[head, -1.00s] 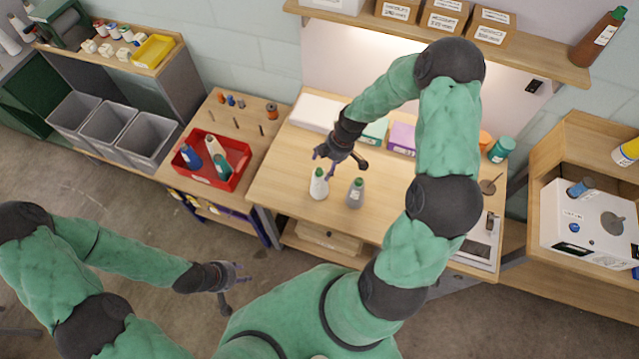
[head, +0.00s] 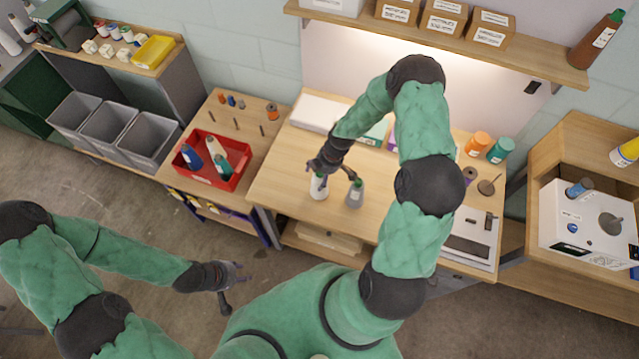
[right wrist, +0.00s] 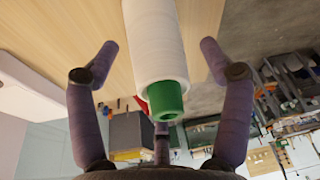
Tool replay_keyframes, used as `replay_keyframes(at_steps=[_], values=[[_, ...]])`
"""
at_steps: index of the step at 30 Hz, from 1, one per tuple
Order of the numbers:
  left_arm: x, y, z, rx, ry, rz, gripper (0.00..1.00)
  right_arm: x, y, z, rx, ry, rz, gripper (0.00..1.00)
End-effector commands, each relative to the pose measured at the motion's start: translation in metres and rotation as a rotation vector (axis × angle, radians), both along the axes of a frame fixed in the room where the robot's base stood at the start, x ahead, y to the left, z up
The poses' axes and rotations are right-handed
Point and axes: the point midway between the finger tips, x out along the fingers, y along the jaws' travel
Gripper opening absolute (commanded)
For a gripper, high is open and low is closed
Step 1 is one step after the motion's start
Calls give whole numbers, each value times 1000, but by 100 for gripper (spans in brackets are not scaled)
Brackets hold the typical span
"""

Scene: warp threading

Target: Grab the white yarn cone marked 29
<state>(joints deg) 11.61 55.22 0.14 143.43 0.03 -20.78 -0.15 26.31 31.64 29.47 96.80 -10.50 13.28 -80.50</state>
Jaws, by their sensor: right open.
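A white yarn cone (head: 318,190) with a green tip stands on the wooden table; the number on its label is too small to read. In the right wrist view the white cone (right wrist: 155,45) lies between the spread fingers, its green tip towards the palm. My right gripper (head: 335,178) is open at the cone, with clear gaps on both sides and no finger visibly touching it. A grey cone (head: 355,195) with a green tip stands just to the right, close to one finger. My left gripper (head: 236,288) is open and empty, low over the floor.
A red bin (head: 229,180) with several cones stands on the side table at left. Orange (head: 477,145) and teal (head: 500,150) containers stand at the table's back right. A shelf (head: 450,50) with boxes hangs above. The table front left is clear.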

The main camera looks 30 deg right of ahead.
Motion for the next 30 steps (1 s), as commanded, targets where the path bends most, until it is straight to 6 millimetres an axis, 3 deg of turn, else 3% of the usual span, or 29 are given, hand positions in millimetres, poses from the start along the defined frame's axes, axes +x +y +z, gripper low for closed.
replay_keyframes(at_steps=[3,11,14,20,30], values=[[0,0,1,0,0,0,40,1,2,-9,0,1,0,80],[0,0,1,0,0,0,40,1,3,-12,0,0,0,80],[0,0,1,0,0,0,40,1,3,-11,0,0,0,57],[0,0,1,0,0,0,40,1,3,-12,0,1,0,1],[0,0,0,0,0,0,40,1,3,-7,0,1,0,0]])
